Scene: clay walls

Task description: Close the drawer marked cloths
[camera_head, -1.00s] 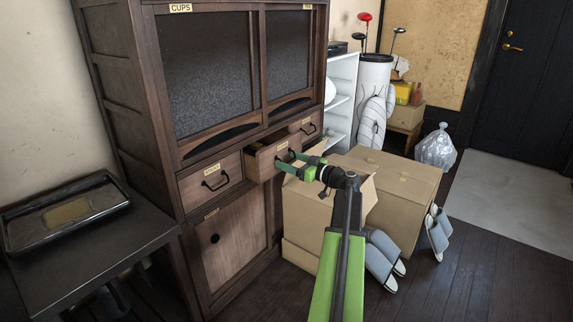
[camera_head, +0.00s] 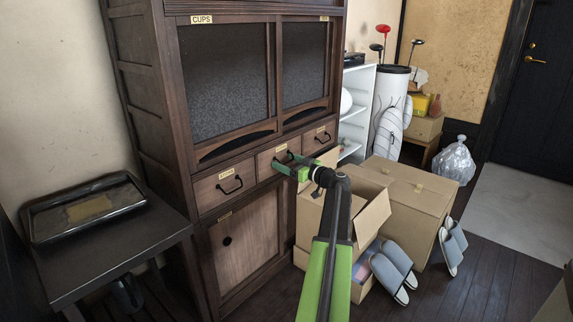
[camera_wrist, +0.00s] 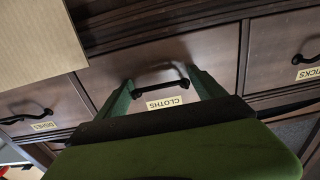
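The drawer marked cloths (camera_wrist: 160,58) is the middle one of a row of three in the dark wooden cabinet (camera_head: 150,110). In the head view its front (camera_head: 265,164) looks about flush with the drawers beside it. Its black bar handle (camera_wrist: 160,87) and CLOTHS label (camera_wrist: 164,103) show clearly in the wrist view. My gripper (camera_wrist: 161,78) is at the drawer front, its green fingers apart, one on each side of the handle. In the head view my gripper (camera_head: 288,163) partly hides the drawer front and handle.
The drawer marked dishes (camera_wrist: 45,110) and another drawer (camera_wrist: 285,50) flank it. An open cardboard box (camera_head: 312,215) stands close under my arm, with a larger box (camera_head: 410,185) and slippers (camera_head: 392,268) beside it. A low table with a tray (camera_head: 85,212) is at left.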

